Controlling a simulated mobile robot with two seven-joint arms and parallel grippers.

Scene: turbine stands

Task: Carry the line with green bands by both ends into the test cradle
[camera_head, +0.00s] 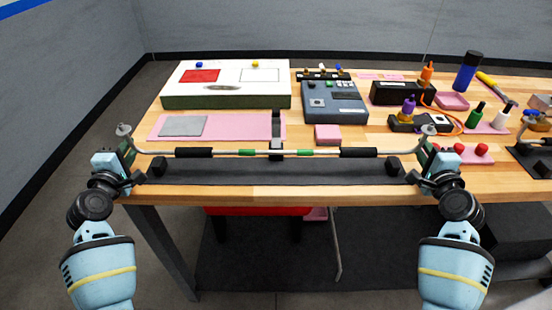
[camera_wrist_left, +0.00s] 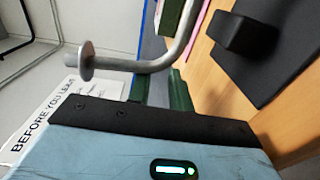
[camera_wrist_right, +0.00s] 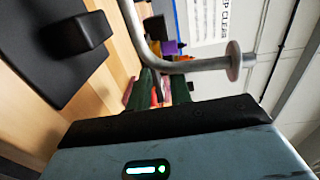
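The line (camera_head: 305,153) is a long metal tube with black sleeves and green bands (camera_head: 247,153). Its bent, disc-ended tips show at both sides. It lies level along a long black base (camera_head: 270,172) with end blocks (camera_head: 158,166) and a central post (camera_head: 277,126); I cannot tell whether these bear it. My left gripper (camera_wrist_left: 160,86) has a gap between its fingers, the tube's left end (camera_wrist_left: 120,65) crossing at their tips. My right gripper (camera_wrist_right: 163,86) also shows a gap, the right end (camera_wrist_right: 195,66) crossing at its tips. I cannot tell which fixture is the test cradle.
Behind the line are a pink mat (camera_head: 230,122), a white panel box (camera_head: 230,95), a grey instrument (camera_head: 335,103) and a pink block (camera_head: 328,135). Bottles, an orange cable and red knobs (camera_head: 482,149) crowd the right. Another black-based fixture (camera_head: 538,162) stands at far right.

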